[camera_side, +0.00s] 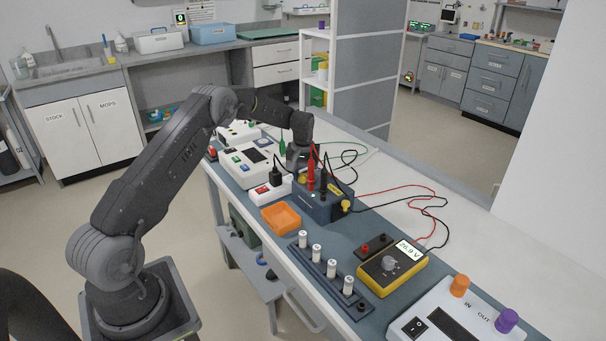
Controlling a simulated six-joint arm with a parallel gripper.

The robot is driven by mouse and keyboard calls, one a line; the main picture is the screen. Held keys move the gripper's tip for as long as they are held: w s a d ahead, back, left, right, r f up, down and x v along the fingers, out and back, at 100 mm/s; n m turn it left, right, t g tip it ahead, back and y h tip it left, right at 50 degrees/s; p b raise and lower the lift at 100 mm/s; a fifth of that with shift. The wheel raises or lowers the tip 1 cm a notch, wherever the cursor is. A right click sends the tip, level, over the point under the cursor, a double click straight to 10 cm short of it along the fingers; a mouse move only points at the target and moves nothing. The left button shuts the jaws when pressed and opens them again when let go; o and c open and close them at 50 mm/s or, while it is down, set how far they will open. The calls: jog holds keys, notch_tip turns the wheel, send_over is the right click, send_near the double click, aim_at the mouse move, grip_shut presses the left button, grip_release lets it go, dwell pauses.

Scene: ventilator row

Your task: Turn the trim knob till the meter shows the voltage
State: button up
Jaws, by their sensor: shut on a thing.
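The yellow meter (392,271) lies on the bench at the front right, and its display reads 26.9 V. Red and black leads run from the bench behind it. A dark blue box (322,208) stands mid-bench with red and black probe plugs (311,174) upright in its top and yellow parts on it. My gripper (297,162) points down at the back left of this box. It is shut on what seems to be the trim knob, which the fingers and plugs hide.
An orange tray (281,218), a white power strip (270,191) and a rack of white cylinders (331,268) stand near the front edge. A white unit (450,318) with orange and purple ports is at the front right. The bench's right strip is mostly clear.

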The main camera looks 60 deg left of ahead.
aim_at(303, 175)
jog(key=o, duration=0.9)
notch_tip(303, 175, up, 14)
jog(key=shift+f, duration=0.1)
dwell(0.4)
